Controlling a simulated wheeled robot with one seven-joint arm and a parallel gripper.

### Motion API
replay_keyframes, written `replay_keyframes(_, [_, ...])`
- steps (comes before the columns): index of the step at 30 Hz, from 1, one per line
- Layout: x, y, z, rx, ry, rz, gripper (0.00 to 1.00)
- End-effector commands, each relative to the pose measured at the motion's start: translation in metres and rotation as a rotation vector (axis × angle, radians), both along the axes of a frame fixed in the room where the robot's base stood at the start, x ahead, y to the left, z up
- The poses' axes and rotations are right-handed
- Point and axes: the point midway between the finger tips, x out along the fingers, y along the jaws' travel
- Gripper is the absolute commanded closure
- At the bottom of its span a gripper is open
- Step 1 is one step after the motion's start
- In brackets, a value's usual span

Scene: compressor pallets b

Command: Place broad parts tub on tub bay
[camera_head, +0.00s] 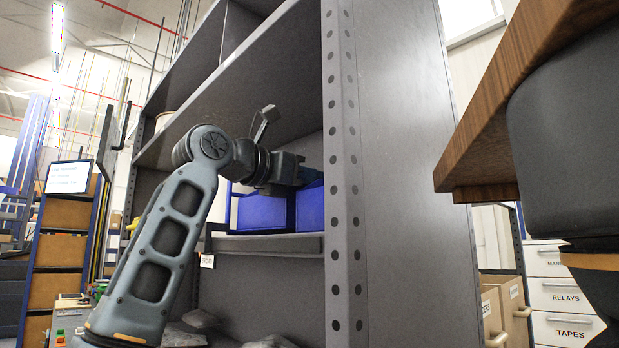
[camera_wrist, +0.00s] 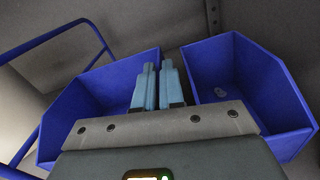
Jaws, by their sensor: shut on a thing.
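Two open blue tubs stand side by side on a grey shelf. The left tub (camera_head: 262,214) also shows in the wrist view (camera_wrist: 85,105); it looks like the broad parts tub, though no label is readable. The right tub (camera_head: 310,210) shows in the wrist view (camera_wrist: 245,85) with a small pale spot inside. My gripper (camera_wrist: 158,75) has its two pale blue fingers nearly together at the left tub's right wall, shut on that wall. The right finger lies in the narrow gap between the tubs. In the head view my gripper is partly hidden by the wrist and the shelf post.
A thin blue rail frame (camera_wrist: 60,38) stands left of the left tub. A perforated grey post (camera_head: 345,170) and side panel bound the bay on the right; another shelf (camera_head: 255,85) hangs above.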

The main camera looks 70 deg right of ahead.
Motion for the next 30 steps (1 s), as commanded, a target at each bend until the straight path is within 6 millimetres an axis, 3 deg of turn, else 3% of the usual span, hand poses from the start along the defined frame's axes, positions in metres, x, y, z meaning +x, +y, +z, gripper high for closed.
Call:
replay_keyframes(5, [0.000,0.000,-0.002,-0.001,0.000,0.000,1.00])
replay_keyframes(6, [0.000,0.000,-0.002,0.000,0.000,0.000,0.89])
replay_keyframes(13, [0.000,0.000,-0.002,0.001,-0.001,0.000,0.67])
replay_keyframes(22, [0.000,0.000,0.000,0.001,-0.001,0.000,0.66])
replay_keyframes(27, [0.000,0.000,0.016,0.001,-0.001,0.000,0.66])
replay_keyframes(30, [0.014,0.020,0.008,0.000,0.000,0.006,0.66])
